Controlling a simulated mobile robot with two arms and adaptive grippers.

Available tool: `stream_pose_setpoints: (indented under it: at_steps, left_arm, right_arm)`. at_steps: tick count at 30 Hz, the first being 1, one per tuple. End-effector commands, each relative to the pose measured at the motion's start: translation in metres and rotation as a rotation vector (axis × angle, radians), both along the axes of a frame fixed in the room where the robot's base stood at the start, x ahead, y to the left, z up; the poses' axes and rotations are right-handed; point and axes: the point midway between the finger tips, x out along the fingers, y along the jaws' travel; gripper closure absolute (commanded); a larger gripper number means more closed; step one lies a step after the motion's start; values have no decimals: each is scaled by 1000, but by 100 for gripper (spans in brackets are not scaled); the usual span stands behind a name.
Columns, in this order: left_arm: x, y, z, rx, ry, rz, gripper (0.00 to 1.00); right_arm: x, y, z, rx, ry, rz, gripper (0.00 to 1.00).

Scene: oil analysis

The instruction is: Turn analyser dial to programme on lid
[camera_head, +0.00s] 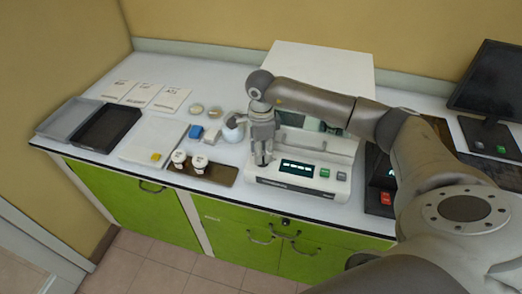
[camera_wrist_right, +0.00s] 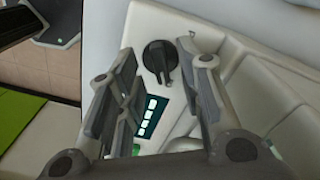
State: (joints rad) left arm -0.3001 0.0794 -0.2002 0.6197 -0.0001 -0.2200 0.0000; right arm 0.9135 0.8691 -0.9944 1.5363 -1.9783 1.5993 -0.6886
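The jars stand on a brown board (camera_head: 219,174). A blue block (camera_head: 196,131), a white kettle-like vessel (camera_head: 233,128) and small dishes are close by. Trays (camera_head: 107,127) and paper cards lie farther left. A dark device with a red button (camera_head: 386,198) is right of the analyser.

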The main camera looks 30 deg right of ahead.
Motion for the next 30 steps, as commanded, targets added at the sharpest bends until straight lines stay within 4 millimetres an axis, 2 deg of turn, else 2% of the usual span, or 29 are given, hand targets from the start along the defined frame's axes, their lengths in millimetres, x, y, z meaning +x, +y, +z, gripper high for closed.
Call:
stream_pose_setpoints:
  at_steps: [6, 14, 22, 30]
  left_arm:
    - [0, 0, 6, 0, 0, 0, 100]
    - [0, 0, 5, 0, 0, 0, 100]
    - [0, 0, 5, 0, 0, 0, 100]
    - [0, 0, 3, 0, 0, 0, 100]
  right_arm:
    - [0, 0, -16, 1, 0, 1, 66]
    - [0, 1, -18, 2, -2, 1, 66]
    - [0, 1, -17, 2, -2, 1, 100]
    - [0, 1, -18, 2, -2, 9, 100]
